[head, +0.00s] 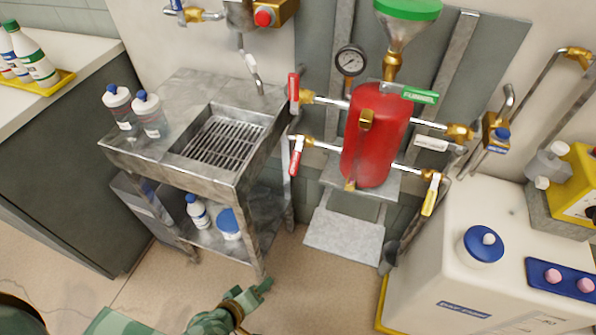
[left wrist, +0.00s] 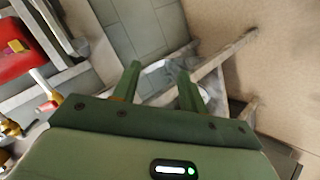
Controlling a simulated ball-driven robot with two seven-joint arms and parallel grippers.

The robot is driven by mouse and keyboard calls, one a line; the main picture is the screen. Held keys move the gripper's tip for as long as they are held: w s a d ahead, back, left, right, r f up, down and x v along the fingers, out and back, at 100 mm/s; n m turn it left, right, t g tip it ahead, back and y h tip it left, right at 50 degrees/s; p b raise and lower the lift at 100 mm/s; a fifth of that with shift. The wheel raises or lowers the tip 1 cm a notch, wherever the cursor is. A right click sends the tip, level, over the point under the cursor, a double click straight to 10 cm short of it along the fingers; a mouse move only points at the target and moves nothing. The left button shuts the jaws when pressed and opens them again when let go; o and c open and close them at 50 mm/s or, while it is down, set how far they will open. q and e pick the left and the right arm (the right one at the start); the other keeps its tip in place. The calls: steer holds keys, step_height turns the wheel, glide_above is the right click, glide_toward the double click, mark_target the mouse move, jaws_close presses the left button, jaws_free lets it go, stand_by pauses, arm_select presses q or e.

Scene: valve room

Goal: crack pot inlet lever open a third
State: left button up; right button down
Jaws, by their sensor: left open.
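A red pot (head: 374,140) hangs on the wall with a green funnel (head: 408,10) above it. Two red levers are on its left side, an upper one (head: 293,92) and a lower one (head: 297,156). A green lever (head: 420,95) is at its upper right and a yellow lever (head: 430,194) at its lower right. I cannot read which one is the inlet lever. My left gripper (head: 256,294) is low in the head view, below and apart from the levers. In the left wrist view its fingers (left wrist: 157,70) are apart and empty. My right gripper is not in view.
A metal sink stand (head: 130,152) with bottles stands left of the pot. A white tank (head: 430,250) with a blue cap stands at the right. A pressure gauge (head: 350,61) is by the pot. Floor (head: 310,290) in front is clear.

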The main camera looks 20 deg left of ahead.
arm_select(q)
steer(key=w+d+r+n+t+b, duration=0.2)
steer(key=w+r+n+t, duration=0.15)
steer(key=w+n, duration=0.25)
steer(key=n+t+y+b, duration=0.2)
steer(key=n+t, duration=0.2)
steer(key=n, duration=1.6)
glide_toward(294, 163)
steer(key=w, duration=0.9)
steer(key=shift+w+d+f, duration=0.1)
steer(key=shift+d+f, duration=0.05)
steer(key=shift+d, duration=0.15)
steer(key=shift+w+b, duration=0.3)
steer(key=shift+w, duration=0.3)
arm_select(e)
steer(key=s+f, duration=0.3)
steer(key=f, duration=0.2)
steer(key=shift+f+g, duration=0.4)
arm_select(q)
jaws_close()
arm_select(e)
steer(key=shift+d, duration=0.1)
